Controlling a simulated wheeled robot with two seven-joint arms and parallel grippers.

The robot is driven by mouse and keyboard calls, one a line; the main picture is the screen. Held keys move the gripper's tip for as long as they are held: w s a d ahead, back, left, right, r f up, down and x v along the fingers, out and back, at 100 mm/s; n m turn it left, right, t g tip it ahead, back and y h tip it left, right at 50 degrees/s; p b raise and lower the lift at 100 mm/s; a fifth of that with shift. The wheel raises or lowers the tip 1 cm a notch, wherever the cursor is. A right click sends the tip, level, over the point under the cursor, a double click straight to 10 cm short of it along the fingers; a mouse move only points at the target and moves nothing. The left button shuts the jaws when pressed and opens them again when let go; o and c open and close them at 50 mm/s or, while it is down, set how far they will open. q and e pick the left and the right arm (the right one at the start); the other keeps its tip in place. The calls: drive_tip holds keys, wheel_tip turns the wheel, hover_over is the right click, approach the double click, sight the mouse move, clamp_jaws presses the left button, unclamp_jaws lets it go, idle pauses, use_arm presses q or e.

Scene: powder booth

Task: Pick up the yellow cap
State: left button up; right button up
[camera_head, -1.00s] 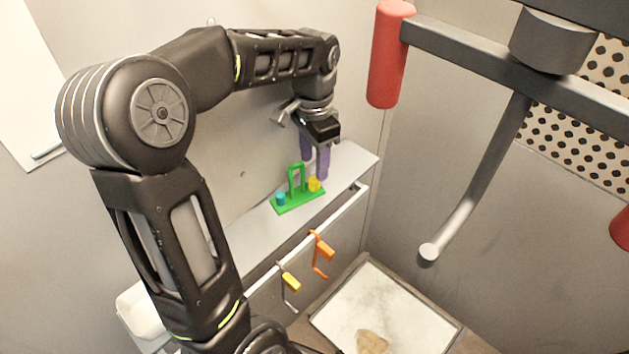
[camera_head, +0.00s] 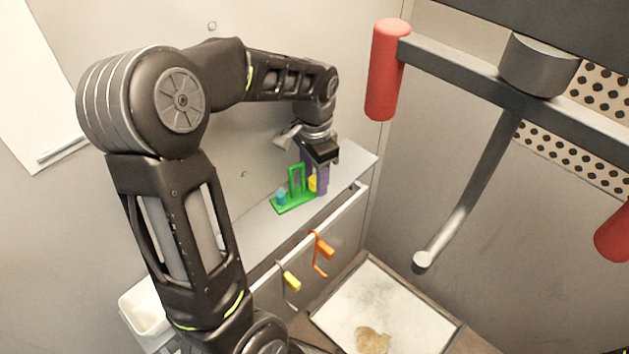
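The yellow cap (camera_head: 313,184) sits at the right end of a green holder (camera_head: 294,204) on the shelf. My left gripper (camera_head: 314,185) points down over the holder's right end. Its purple fingers stand apart on either side of the yellow cap, which is partly hidden by them. I cannot tell whether the fingers touch the cap. My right gripper is not in view.
The grey shelf (camera_head: 252,232) has a white rail in front, with an orange hook (camera_head: 322,250) and a yellow-tipped hook (camera_head: 290,282) on it. A white tray with a tan lump (camera_head: 372,340) lies below. A red-handled bar (camera_head: 383,70) hangs at right.

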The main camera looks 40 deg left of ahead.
use_arm(q)
clamp_jaws()
idle(0.3)
drive_tip(key=shift+r, duration=0.15)
idle(0.3)
drive_tip(key=shift+r, duration=0.65)
drive_tip(key=shift+d+r+b, duration=0.2)
drive_tip(key=shift+r+b, duration=0.35)
drive_tip(key=shift+r, duration=0.4)
drive_tip(key=s+d+b, duration=0.1)
drive_tip(key=s+d, duration=0.2)
drive_tip(key=d, duration=0.5)
drive_tip(key=s+d+b, duration=0.2)
drive_tip(key=s+d, duration=0.1)
drive_tip(key=d, duration=0.5)
drive_tip(key=shift+d+b, duration=0.25)
drive_tip(key=shift+b, duration=0.05)
drive_tip(key=shift+s, duration=0.1)
